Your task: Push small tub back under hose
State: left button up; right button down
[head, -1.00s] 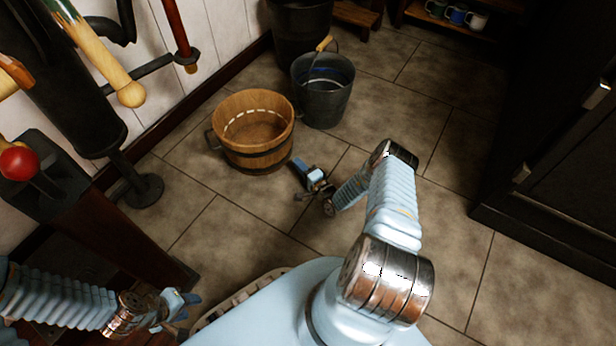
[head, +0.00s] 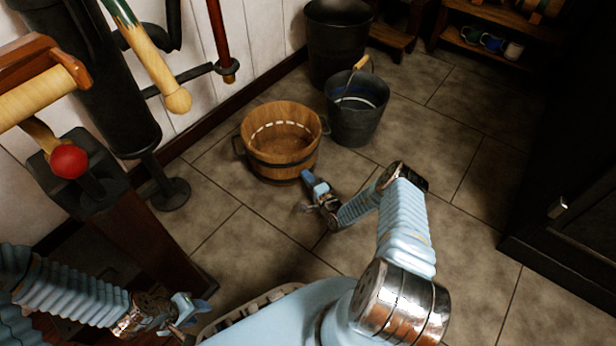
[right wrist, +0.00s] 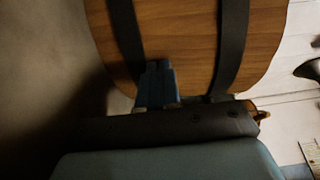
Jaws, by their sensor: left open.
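The small tub (head: 266,168) is wooden with dark bands and side handles. It stands upright on the tiled floor, left of a dark metal bucket. In the right wrist view its banded wall (right wrist: 180,40) fills the upper middle. My right gripper (head: 308,178) is low at the tub's near right side, fingers towards it. Its blue fingers (right wrist: 157,85) look closed together, with nothing seen between them. Whether they touch the wall I cannot tell. My left gripper (head: 196,306) is open and empty at lower left, away from the tub. A dark curved pipe (head: 172,30), possibly the hose, hangs by the wall.
The metal bucket (head: 356,122) stands close to the tub's right, with a larger dark bin (head: 335,45) behind. A black pump (head: 110,110) with a round foot (head: 171,194) stands left. A dark cabinet (head: 575,180) bounds the right. Floor between tub and pump foot is clear.

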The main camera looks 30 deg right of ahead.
aim_at(282, 177)
jog(key=w+a, duration=0.7)
jog(key=a, duration=0.1)
jog(key=shift+w+r, duration=0.1)
jog(key=shift+w, duration=0.25)
